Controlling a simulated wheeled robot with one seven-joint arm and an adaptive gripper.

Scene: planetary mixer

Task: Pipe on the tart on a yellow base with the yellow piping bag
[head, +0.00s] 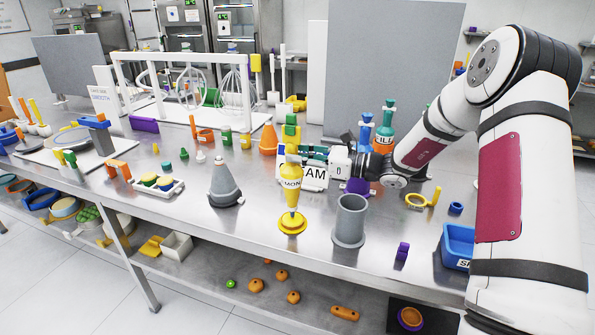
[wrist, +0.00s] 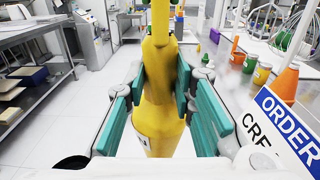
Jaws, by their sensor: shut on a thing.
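The yellow piping bag (head: 291,178), with lettering on its side, hangs upright over the front part of the steel table. In the wrist view the bag (wrist: 160,120) runs between the teal finger pads of my gripper (wrist: 165,85), which are closed on it. In the head view my gripper (head: 312,153) comes in from the right and is partly hidden by the bag and a white card. The tart on a yellow base (head: 292,226) lies directly below the bag. The bag's narrow end is at or just above its middle; I cannot tell whether they touch.
A white card (head: 316,176) with lettering stands close behind the bag; the wrist view shows a card (wrist: 285,125) at right. A grey cylinder (head: 349,222) stands right of the tart and a grey cone (head: 223,185) left. A blue bin (head: 457,245) is at the right edge.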

